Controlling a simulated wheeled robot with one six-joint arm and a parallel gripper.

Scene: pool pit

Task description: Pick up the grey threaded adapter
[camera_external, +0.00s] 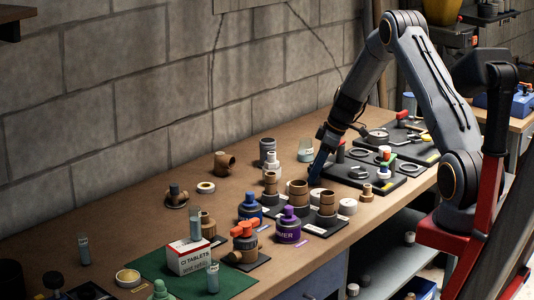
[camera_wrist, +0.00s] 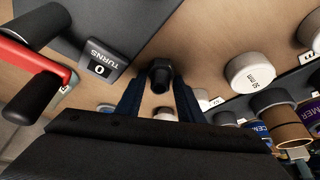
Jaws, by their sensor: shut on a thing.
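My gripper (camera_external: 317,168) reaches down to the bench at the left edge of the black board, with its blue fingers close to the bench top. In the wrist view, the two blue fingers of my gripper (camera_wrist: 159,88) stand on either side of a small dark grey piece with a faceted end, the grey threaded adapter (camera_wrist: 160,70), and are shut on it. I cannot make out its thread. In the external view the adapter is hidden by the fingers or too small to tell.
A black board (camera_external: 366,172) with rings and valves lies right of the gripper. A white 50 mm cap (camera_wrist: 250,70) and a red-handled valve (camera_wrist: 35,60) flank the gripper.

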